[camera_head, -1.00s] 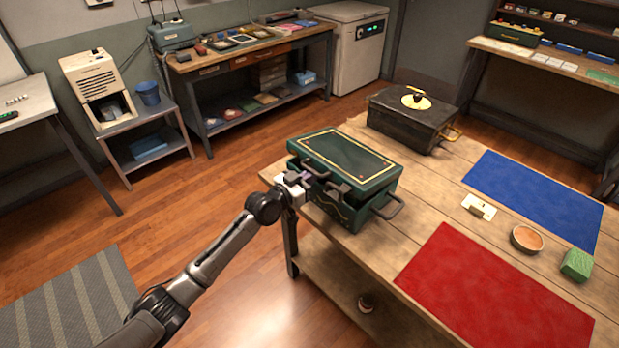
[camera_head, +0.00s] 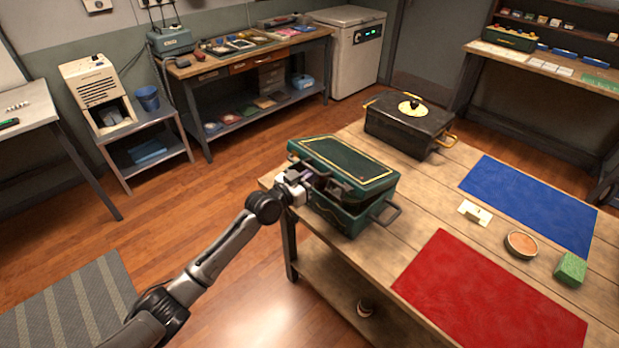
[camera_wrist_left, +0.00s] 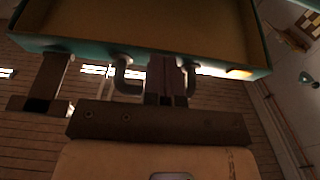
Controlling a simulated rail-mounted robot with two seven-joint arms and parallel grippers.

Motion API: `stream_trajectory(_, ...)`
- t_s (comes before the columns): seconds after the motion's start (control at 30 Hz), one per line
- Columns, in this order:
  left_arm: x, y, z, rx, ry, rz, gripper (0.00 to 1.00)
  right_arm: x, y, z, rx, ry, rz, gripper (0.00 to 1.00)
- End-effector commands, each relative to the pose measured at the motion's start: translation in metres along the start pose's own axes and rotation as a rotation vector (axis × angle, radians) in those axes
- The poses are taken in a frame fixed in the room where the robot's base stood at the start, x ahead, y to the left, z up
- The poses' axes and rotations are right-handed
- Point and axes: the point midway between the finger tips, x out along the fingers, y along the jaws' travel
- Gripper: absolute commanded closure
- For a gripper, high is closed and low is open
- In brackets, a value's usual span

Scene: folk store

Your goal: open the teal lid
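The teal lid (camera_head: 345,158) has gold trim and tops a dark green box (camera_head: 345,216) on the near left corner of the wooden table. A dark gap shows between lid and box at the gripper side. The lid's brown underside and teal rim (camera_wrist_left: 90,50) fill the top of the left wrist view. My left gripper (camera_head: 302,180) is at the lid's near left side. In the wrist view its fingers (camera_wrist_left: 166,82) are together between the legs of a dark handle (camera_wrist_left: 125,78) under the rim, apparently closed on it; the contact is partly hidden. My right gripper is out of view.
A black box (camera_head: 408,125) with brass handles stands behind. Red (camera_head: 490,300) and blue (camera_head: 530,200) mats, a small card stand (camera_head: 475,213), a round orange-topped dish (camera_head: 521,244) and a green block (camera_head: 571,269) lie to the right. Bare tabletop separates them.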

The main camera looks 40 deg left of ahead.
Motion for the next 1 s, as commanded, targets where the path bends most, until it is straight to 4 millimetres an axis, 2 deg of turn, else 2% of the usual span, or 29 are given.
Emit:
stream_trajectory(0.13,0.003,0.0,-0.012,0.0,0.001,0.0,1.0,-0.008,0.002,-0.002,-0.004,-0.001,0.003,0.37)
stream_trajectory(0.67,0.004,0.0,-0.016,-0.001,0.002,0.0,1.0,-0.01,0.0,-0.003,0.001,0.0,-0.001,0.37)
stream_trajectory(1.0,0.011,0.0,-0.033,-0.001,0.003,0.0,1.0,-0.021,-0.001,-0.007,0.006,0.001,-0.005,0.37)
